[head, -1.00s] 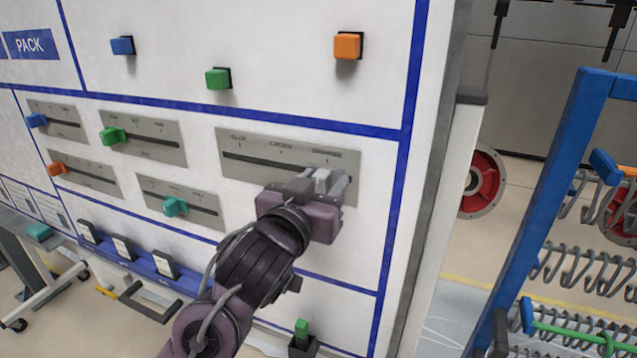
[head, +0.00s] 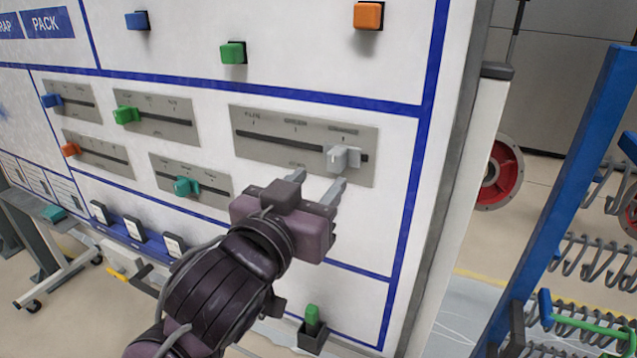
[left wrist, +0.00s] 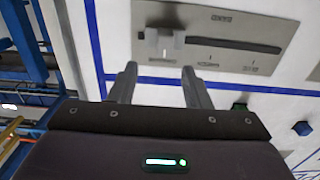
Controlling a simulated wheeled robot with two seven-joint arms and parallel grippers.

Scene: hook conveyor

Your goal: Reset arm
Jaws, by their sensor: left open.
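My left gripper (head: 330,190) is open and empty, just below and in front of a white slider knob (head: 343,158). The knob stands near the right end of the slot in the large slider plate (head: 265,135) on the white panel. In the left wrist view the two fingers (left wrist: 158,85) point at the panel, with a gap between them and the knob (left wrist: 160,42), which shows beyond the fingertips. There the slider plate (left wrist: 225,58) appears turned around. My right gripper is not in view.
Smaller sliders with blue (head: 52,100), green (head: 126,115), orange (head: 70,150) and teal (head: 187,187) knobs are to the left. Coloured buttons, one orange (head: 368,15), sit above. A blue rack (head: 570,200) with grey hooks stands at the right.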

